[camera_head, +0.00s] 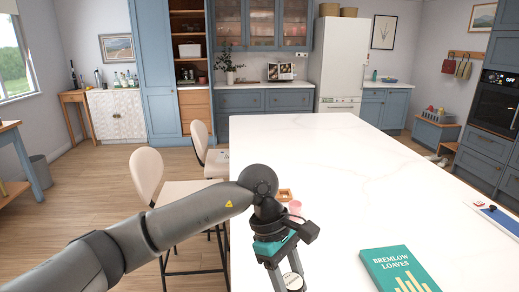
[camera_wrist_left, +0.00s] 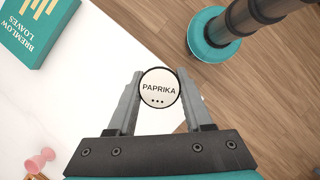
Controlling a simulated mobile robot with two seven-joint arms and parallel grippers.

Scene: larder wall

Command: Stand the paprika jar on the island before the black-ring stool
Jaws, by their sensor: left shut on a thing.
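The paprika jar (camera_wrist_left: 159,88) shows its round white lid with "PAPRIKA" and a dark rim in the left wrist view. My left gripper (camera_wrist_left: 157,95) is shut on it, one finger on each side. In the head view the gripper (camera_head: 290,278) points down at the island's near left edge, with the lid (camera_head: 293,281) between its fingers. I cannot tell whether the jar touches the top. The white island (camera_head: 335,150) fills the middle. Two cream stools with black legs, a near one (camera_head: 147,173) and a farther one (camera_head: 199,138), stand along its left side; no black ring is clear. My right gripper is out of view.
A teal "Bremlow Loaves" book (camera_head: 398,270) lies on the island to the right of the gripper. A pink cup-like thing (camera_head: 295,207) and a small wooden box (camera_head: 285,195) are just beyond the wrist. The island's middle and far top are clear.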

